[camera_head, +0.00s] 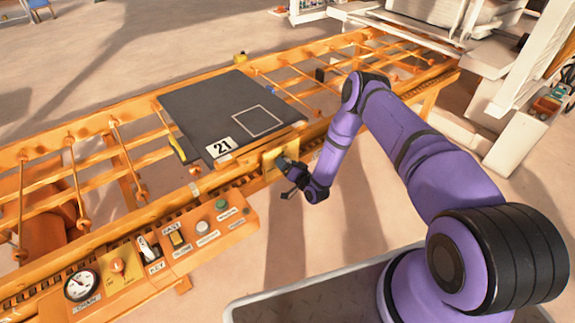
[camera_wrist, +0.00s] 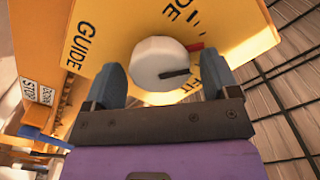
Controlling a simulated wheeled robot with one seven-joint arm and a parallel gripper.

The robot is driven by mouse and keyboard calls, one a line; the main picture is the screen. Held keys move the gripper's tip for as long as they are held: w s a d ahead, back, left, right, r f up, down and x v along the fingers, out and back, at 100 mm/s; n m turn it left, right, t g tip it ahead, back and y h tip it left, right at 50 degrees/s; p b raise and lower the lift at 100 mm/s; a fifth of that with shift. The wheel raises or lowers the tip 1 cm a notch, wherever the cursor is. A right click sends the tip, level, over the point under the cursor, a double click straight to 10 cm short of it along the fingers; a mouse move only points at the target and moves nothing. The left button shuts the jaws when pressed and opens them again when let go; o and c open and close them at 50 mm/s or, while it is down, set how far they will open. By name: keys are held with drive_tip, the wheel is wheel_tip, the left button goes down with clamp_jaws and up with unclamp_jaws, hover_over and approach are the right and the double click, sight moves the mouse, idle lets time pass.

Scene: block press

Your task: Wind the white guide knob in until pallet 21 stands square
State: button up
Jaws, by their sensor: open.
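Pallet 21 (camera_head: 222,115) is a dark grey board with a white "21" label and a white square outline. It lies on the orange roller conveyor (camera_head: 100,206), turned at an angle to the rails. In the wrist view the white guide knob (camera_wrist: 160,64) sits on a yellow plate marked GUIDE (camera_wrist: 105,30), with a dark pointer line toward the right. My gripper (camera_wrist: 162,85) is open, one finger on each side of the knob; contact cannot be told. In the head view my gripper (camera_head: 288,178) is at the yellow plate on the conveyor's near side, and the knob is hidden.
An orange control panel (camera_head: 160,245) with a dial gauge (camera_head: 81,286), key switch, yellow switch and green button stands left of my gripper on the near side. A pale machine (camera_head: 470,30) stands at the conveyor's far right end. Open floor lies in front of the conveyor.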

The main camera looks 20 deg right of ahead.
drive_tip(key=shift+s, duration=0.1)
drive_tip(key=v, duration=1)
drive_tip(key=shift+s, duration=0.3)
drive_tip(key=shift+d+r, duration=0.1)
drive_tip(key=shift+d, duration=0.05)
